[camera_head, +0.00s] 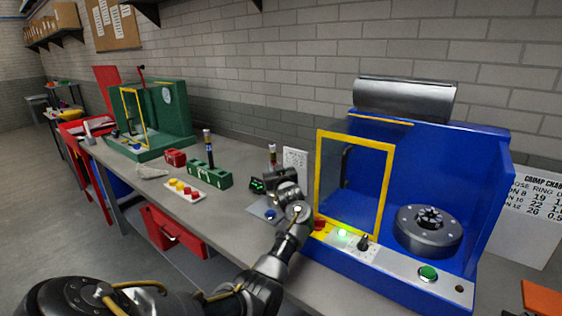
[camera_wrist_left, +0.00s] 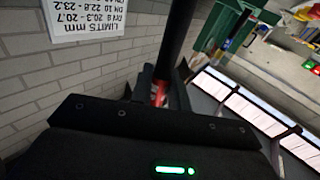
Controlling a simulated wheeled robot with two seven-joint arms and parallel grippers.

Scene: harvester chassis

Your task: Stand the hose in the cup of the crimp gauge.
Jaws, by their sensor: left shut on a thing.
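My left gripper (camera_head: 279,178) is shut on an upright black hose with a brass-coloured end and a red band (camera_head: 272,151). In the left wrist view, the hose (camera_wrist_left: 178,38) rises from between the fingers (camera_wrist_left: 162,88), with red showing at the grip. What seems to be the crimp gauge, with a green-lit display (camera_head: 257,185) and a grey base (camera_head: 260,209), stands just left of the gripper on the bench. Its cup cannot be made out; the gripper and arm cover part of that spot. My right gripper is not in view.
The blue crimping machine (camera_head: 460,170) with its yellow-framed guard (camera_head: 384,190) stands close right of the arm. A limits card (camera_head: 295,160) stands behind the gripper.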

